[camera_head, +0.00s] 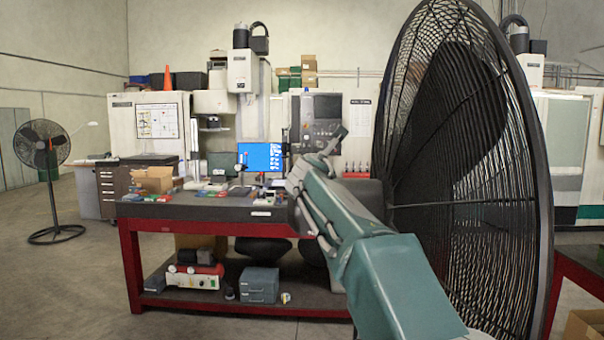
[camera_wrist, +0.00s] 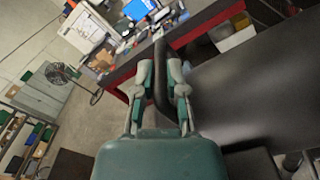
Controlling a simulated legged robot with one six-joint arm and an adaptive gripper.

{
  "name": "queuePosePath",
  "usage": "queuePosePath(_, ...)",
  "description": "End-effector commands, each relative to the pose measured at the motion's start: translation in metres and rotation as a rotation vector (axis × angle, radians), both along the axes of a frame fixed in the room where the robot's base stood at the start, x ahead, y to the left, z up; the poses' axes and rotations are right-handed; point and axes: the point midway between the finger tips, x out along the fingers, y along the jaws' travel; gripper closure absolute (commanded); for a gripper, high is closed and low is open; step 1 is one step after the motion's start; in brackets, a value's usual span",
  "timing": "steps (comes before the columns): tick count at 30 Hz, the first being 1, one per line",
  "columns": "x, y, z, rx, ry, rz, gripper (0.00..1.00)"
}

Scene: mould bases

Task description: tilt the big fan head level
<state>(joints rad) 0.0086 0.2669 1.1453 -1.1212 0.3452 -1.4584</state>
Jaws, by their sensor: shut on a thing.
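The big fan head (camera_head: 490,160) fills the right of the head view, a round black wire cage seen nearly edge-on. Its rim leans, with the top further left than the bottom. A dark motor housing (camera_head: 366,194) sticks out from its left side, partly behind my arm. My gripper (camera_head: 318,160) is at the left of this housing. In the wrist view my gripper (camera_wrist: 161,82) is shut on a black curved bar (camera_wrist: 160,62), which runs between the fingers. A broad dark surface fills the right of that view; I cannot tell which part it is.
A red-framed workbench (camera_head: 200,208) with tools and a blue-screened monitor (camera_head: 260,157) stands behind my gripper. A smaller pedestal fan (camera_head: 42,144) stands at the far left. A cardboard box (camera_head: 584,326) is at the lower right.

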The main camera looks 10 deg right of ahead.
Motion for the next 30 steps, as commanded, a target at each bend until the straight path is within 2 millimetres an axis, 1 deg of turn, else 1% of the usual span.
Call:
queuePosePath(1,-0.002,-0.002,0.003,0.004,-0.005,-0.004,1.0)
queuePosePath(8,-0.001,-0.001,0.002,0.003,-0.003,-0.002,1.0)
queuePosePath(9,-0.001,-0.001,0.002,0.003,-0.003,-0.002,0.79)
queuePosePath(11,-0.001,0.0,0.002,0.002,-0.003,-0.002,0.52)
queuePosePath(12,-0.001,0.0,0.001,0.003,-0.002,-0.002,0.49)
queuePosePath(23,0.0,0.001,-0.001,0.003,0.001,0.0,0.49)
queuePosePath(26,-0.006,0.003,-0.001,0.003,0.001,0.0,0.49)
queuePosePath(30,-0.025,0.01,0.0,0.001,0.001,0.001,0.49)
